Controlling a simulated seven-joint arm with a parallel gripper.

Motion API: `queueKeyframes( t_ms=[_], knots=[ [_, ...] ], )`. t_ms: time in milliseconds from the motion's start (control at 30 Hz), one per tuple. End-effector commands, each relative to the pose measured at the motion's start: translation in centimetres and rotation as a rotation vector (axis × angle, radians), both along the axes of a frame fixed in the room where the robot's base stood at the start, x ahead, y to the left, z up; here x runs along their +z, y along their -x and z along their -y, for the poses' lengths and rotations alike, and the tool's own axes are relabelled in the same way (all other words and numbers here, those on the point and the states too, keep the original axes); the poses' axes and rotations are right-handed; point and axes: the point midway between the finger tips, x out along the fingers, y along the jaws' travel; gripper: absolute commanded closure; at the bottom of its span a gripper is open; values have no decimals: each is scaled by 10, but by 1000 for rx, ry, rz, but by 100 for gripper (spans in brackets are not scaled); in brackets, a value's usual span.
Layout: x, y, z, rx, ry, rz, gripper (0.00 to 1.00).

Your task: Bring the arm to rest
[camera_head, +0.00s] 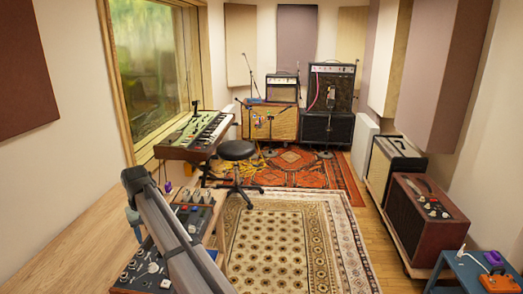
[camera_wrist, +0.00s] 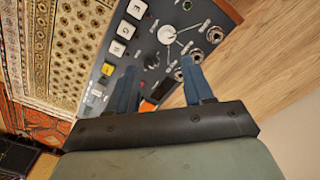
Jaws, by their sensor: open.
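My gripper (camera_wrist: 158,68) shows in the wrist view with its two blue fingers apart and nothing between them. It is over a dark control panel (camera_wrist: 150,50) with white square buttons, a round white knob and several metal-ringed sockets or knobs. An orange-red item (camera_wrist: 163,88) shows near the fingers; what it is cannot be told. In the head view my grey arm reaches up from the bottom edge and bends down at the left, over the wooden desk. The same panel (camera_head: 147,264) lies on the desk there, partly hidden by my arm.
The wooden desk (camera_head: 75,250) has bare room at the left. A keyboard (camera_head: 205,130) and a black stool (camera_head: 237,150) stand beyond it. A patterned rug (camera_head: 290,235) covers the floor. Amplifiers line the back and right; a blue stool (camera_head: 465,272) with small items is at the lower right.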

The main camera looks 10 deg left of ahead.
Motion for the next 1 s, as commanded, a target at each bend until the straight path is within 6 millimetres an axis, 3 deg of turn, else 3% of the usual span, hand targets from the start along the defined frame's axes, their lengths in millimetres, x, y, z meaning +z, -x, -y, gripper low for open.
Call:
queueKeyframes(
  t_ms=[167, 300, 500, 767, 1000],
  knots=[
    [-47, -22, 70, -76, 3, -3, 48],
    [-91, -40, 141, -156, 2, -2, 48],
    [-149, -51, 241, -269, 1, -2, 48],
    [-213, -38, 367, -417, 1, -1, 48],
    [-261, -2, 472, -554, 0, 1, 48]
  ],
)
